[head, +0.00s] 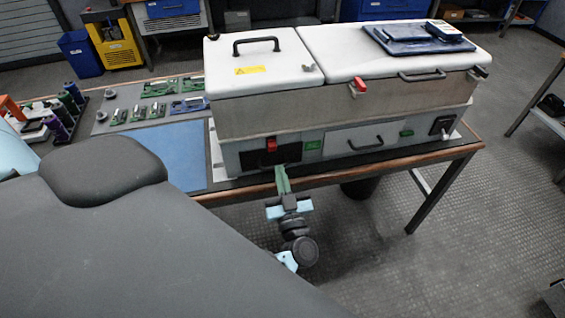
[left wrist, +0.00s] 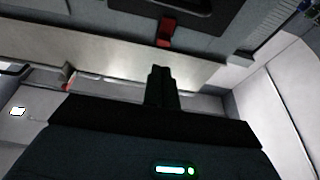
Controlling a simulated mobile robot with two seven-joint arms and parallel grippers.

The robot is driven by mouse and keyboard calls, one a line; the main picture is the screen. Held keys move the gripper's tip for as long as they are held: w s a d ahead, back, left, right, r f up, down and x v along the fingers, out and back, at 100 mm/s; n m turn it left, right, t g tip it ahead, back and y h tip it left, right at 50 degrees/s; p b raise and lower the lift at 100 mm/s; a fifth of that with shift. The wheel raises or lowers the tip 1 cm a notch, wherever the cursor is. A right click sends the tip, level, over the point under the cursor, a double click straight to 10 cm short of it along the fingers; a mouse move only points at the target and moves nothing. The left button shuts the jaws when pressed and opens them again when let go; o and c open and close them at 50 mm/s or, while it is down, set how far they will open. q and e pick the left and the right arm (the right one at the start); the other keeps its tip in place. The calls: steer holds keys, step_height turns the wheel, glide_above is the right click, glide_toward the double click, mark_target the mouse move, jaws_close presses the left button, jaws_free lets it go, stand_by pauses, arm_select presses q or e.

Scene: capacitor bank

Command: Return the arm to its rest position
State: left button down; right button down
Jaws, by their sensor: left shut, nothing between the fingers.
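My left gripper (head: 281,172) is in front of the near side of the white and grey capacitor bank cabinet (head: 340,117), at the table's front edge. Its fingers point at the cabinet's lower front, just below and right of a red latch (head: 271,144) on a dark panel. In the left wrist view the fingers (left wrist: 162,72) are together and hold nothing. A red part (left wrist: 166,32) shows just beyond their tips; I cannot tell whether they touch it. My right gripper is not in view.
The cabinet stands on a table (head: 437,154) with a blue mat (head: 172,150) and green circuit boards (head: 158,88) to its left. The floor (head: 480,230) right of the table is open.

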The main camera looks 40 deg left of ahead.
arm_select(q)
steer(key=shift+s+d+f, duration=0.1)
steer(key=shift+s+d, duration=0.15)
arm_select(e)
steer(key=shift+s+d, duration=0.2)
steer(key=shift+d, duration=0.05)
arm_select(q)
steer(key=shift+w+a, duration=0.1)
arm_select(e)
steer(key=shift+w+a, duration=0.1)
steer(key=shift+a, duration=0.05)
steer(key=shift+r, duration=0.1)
